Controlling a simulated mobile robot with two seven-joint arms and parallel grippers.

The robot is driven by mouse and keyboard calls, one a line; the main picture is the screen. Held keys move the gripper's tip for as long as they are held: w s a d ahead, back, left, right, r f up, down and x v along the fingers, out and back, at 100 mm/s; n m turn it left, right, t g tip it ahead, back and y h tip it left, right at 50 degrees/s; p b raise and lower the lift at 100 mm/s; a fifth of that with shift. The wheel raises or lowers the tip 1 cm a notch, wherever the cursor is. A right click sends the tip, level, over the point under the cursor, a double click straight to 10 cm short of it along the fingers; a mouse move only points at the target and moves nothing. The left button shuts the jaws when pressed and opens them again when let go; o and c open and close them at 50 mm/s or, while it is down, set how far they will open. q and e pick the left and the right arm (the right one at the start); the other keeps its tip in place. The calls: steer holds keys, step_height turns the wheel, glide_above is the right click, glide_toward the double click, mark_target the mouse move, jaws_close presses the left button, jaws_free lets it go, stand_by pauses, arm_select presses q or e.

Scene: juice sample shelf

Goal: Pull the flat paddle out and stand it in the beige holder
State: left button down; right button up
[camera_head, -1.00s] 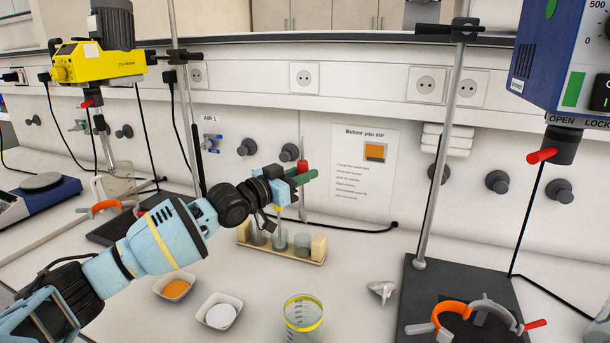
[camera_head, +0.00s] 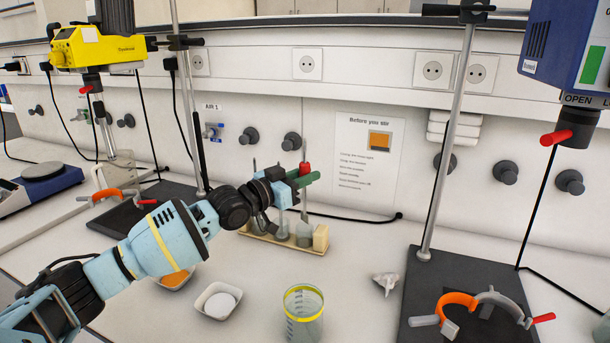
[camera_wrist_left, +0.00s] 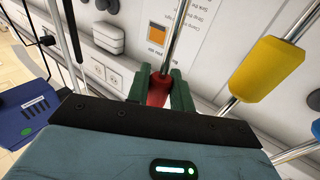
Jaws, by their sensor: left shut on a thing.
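My left gripper (camera_head: 303,179) is shut on the red sleeve (camera_head: 304,168) of an upright metal rod, above the beige holder (camera_head: 321,238). In the left wrist view, the green fingers stand on both sides of the red sleeve (camera_wrist_left: 158,90). The rod runs down toward the right part of the holder. The shape of its lower end, and whether it is inside a slot, cannot be told. A second rod with a yellow sleeve (camera_wrist_left: 268,68) stands beside it in the left wrist view. My wrist hides the holder's left part. My right gripper is out of view.
A clear beaker with a yellow rim (camera_head: 304,312) and a white dish (camera_head: 217,301) stand in front. A dish of orange powder (camera_head: 175,279) is partly behind my arm. A stirrer stand (camera_head: 446,190) with a dark base is at right. A printed sheet (camera_head: 368,165) hangs behind.

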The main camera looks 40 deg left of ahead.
mark_target(304, 213)
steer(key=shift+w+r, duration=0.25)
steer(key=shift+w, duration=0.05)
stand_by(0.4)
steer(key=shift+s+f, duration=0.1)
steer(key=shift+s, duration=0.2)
arm_select(q)
steer(key=shift+f, duration=0.45)
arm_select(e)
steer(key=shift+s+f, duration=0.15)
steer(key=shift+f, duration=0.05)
arm_select(q)
steer(key=shift+f, duration=0.65)
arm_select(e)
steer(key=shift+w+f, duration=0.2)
arm_select(q)
steer(key=shift+f+b, duration=0.3)
steer(key=shift+f, duration=0.05)
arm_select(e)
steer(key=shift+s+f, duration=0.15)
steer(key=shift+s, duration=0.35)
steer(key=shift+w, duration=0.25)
